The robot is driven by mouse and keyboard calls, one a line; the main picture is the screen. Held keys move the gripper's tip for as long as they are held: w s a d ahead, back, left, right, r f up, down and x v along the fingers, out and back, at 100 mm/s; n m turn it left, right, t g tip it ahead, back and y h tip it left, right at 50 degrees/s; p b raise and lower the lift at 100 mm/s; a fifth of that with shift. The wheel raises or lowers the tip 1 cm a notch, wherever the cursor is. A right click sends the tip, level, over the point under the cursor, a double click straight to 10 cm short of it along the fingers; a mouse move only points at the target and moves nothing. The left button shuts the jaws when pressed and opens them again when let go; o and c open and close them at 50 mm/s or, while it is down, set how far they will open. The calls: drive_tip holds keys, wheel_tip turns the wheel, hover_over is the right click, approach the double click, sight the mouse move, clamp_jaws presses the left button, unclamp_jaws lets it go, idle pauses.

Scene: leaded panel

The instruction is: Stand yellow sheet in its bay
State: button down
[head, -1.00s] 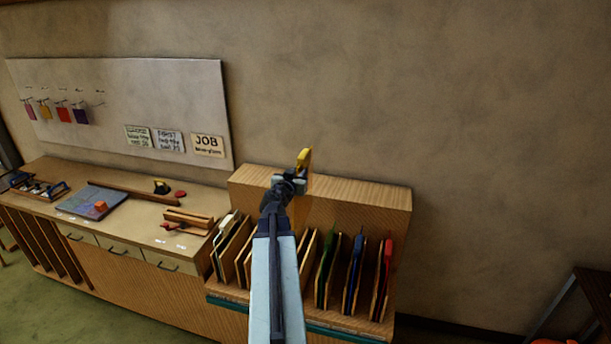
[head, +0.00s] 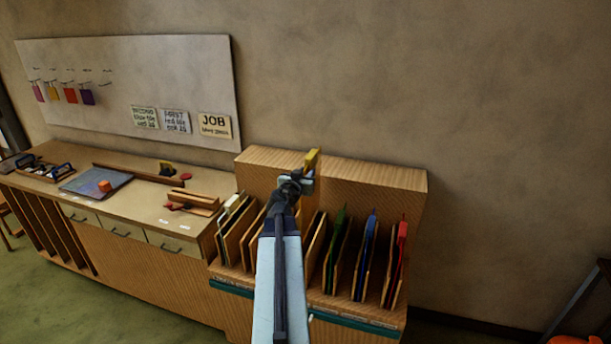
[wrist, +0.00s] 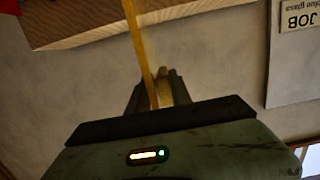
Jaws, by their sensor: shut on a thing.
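My gripper (head: 301,182) is held up in front of the top of the wooden rack (head: 375,174), shut on the yellow sheet (head: 313,160). In the head view only a small yellow part shows above the jaws. In the wrist view the yellow sheet (wrist: 141,45) runs edge-on from between the fingers toward the rack's wood. The rack's bays hold a white sheet (head: 232,204) at left and green (head: 339,222), blue (head: 370,232) and red (head: 402,235) sheets at right. My arm hides some middle bays; a bay left of green looks empty.
A workbench (head: 130,207) with drawers joins the rack on the left, with wooden pieces and a blue-grey board (head: 85,186) on it. Wooden dividers (head: 315,240) stand between the bays. A pinboard (head: 130,80) hangs behind. A dark-legged stand (head: 580,300) is at the lower right.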

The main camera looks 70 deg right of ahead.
sight(306, 229)
drive_tip(key=shift+f+b, duration=0.75)
drive_tip(key=shift+f, duration=0.8)
wheel_tip(306, 229, down, 22)
drive_tip(key=b, duration=2.2)
drive_tip(key=shift+a+f+b, duration=0.1)
drive_tip(key=shift+f+b, duration=0.05)
drive_tip(key=shift+b, duration=0.15)
drive_tip(key=c, duration=1.1)
unclamp_jaws()
